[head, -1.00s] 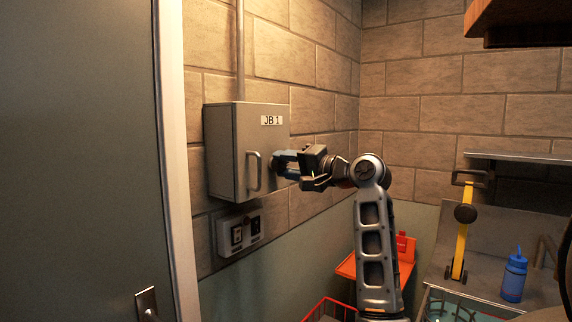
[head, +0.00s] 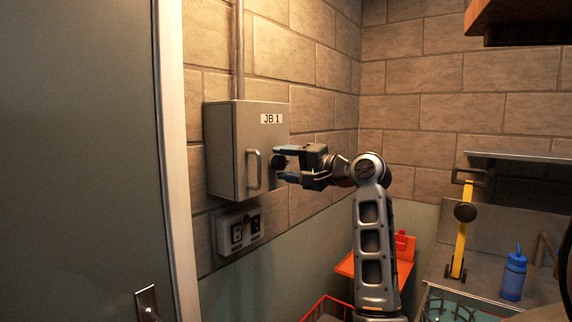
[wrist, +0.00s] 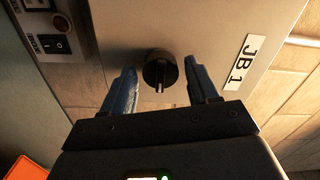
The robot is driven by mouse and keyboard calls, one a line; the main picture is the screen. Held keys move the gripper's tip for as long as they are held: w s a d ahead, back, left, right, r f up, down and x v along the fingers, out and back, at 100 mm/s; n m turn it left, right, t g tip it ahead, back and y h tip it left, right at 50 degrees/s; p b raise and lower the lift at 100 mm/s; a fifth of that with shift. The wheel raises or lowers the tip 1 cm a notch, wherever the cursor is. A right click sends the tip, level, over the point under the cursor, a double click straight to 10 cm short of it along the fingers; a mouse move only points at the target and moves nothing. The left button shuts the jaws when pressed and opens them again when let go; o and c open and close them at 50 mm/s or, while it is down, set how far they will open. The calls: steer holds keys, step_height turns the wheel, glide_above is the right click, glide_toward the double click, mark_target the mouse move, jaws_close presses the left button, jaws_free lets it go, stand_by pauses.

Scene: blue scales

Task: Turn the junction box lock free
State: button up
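The grey junction box (head: 225,150), labelled JB 1, hangs on the wall with its door shut. Its lock is a round black knob (head: 279,161) on the right part of the door, right of the handle (head: 253,170). My gripper (head: 285,164) is open in front of the lock, one blue finger above and one below it. In the wrist view the lock (wrist: 160,68) sits between the spread fingers of my gripper (wrist: 162,66), with a gap on both sides. A pale mark on the knob points toward the gripper's palm in that view.
A switch panel (head: 239,232) is on the wall below the box, and a conduit (head: 240,50) runs up from it. A door (head: 80,150) stands at the left. A blue bottle (head: 514,277) and a yellow tool (head: 462,235) are on the counter at the right.

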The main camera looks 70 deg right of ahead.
steer(key=shift+o, duration=0.3)
steer(key=b+v, duration=0.1)
steer(key=v, duration=0.6)
steer(key=shift+s+b, duration=0.4)
steer(key=shift+a, duration=0.1)
steer(key=w+a+f+n+g, duration=0.1)
steer(key=w+a+f, duration=0.1)
steer(key=a+f, duration=0.45)
steer(key=w+a+f, duration=0.1)
steer(key=a+f, duration=0.2)
steer(key=f, duration=0.6)
steer(key=w+a+f+n+g, duration=0.1)
steer(key=w+a+f, duration=0.1)
steer(key=a+f, duration=0.35)
steer(key=s+a+f+n+g, duration=0.1)
steer(key=s+a+f+n, duration=0.15)
steer(key=a+f, duration=0.35)
steer(key=s+a+f+n, duration=0.2)
steer(key=s+a+f, duration=0.2)
steer(key=a+f, duration=0.15)
steer(key=s+a+r+n+y, duration=0.1)
steer(key=s+a+n+y, duration=0.3)
steer(key=s+a+n, duration=0.7)
steer(key=s+a, duration=0.4)
steer(key=s, duration=0.4)
steer(key=shift+a+r, duration=0.2)
